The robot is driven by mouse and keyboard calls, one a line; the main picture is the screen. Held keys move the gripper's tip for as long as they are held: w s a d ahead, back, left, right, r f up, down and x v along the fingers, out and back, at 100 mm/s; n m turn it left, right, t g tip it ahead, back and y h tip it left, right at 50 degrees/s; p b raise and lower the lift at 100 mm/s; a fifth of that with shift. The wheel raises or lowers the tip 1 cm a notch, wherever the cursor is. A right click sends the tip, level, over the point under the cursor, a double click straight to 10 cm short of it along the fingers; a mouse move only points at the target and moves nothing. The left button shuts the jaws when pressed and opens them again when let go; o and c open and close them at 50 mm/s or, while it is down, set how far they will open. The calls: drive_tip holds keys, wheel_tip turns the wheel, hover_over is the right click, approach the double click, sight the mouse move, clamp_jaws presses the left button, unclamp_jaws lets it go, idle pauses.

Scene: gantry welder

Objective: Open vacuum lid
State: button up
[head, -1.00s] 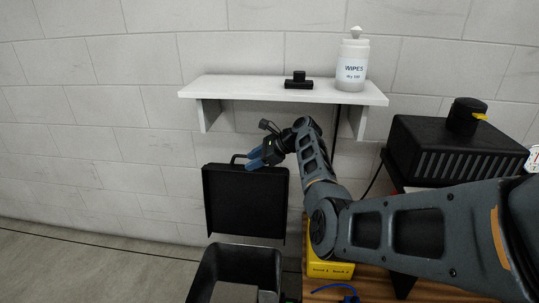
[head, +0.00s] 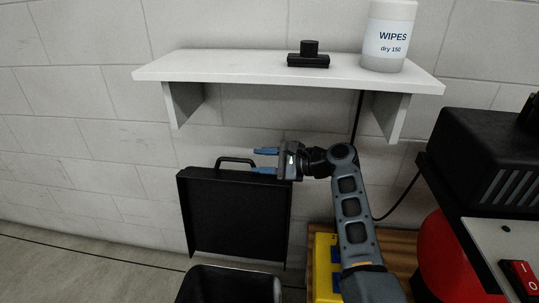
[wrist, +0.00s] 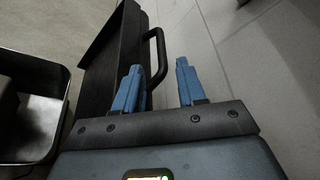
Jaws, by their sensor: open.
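The black vacuum lid (head: 236,218) stands upright, swung open behind the black bin-like body (head: 228,284). Its handle (head: 236,161) is a loop on the top edge. My gripper (head: 266,161) is open, with blue fingers pointing left, at the lid's upper right corner. The lid (wrist: 112,62) and the open body (wrist: 38,108) lie to the left. Whether a finger touches the lid or handle I cannot tell.
A white shelf (head: 240,66) juts from the wall above my gripper, holding a black fitting (head: 308,56) and a wipes tub (head: 388,38). A yellow box (head: 323,268) and a red round object (head: 455,262) stand to the right. Floor at left is clear.

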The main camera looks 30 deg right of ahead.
sight(241, 161)
drive_tip(key=shift+w+a+f, duration=0.15)
drive_tip(key=shift+w+a, duration=0.15)
drive_tip(key=shift+w, duration=0.2)
drive_tip(key=shift+b+x, duration=0.45)
drive_tip(key=shift+x, duration=2.75)
drive_tip(key=shift+c, duration=0.3)
clamp_jaws()
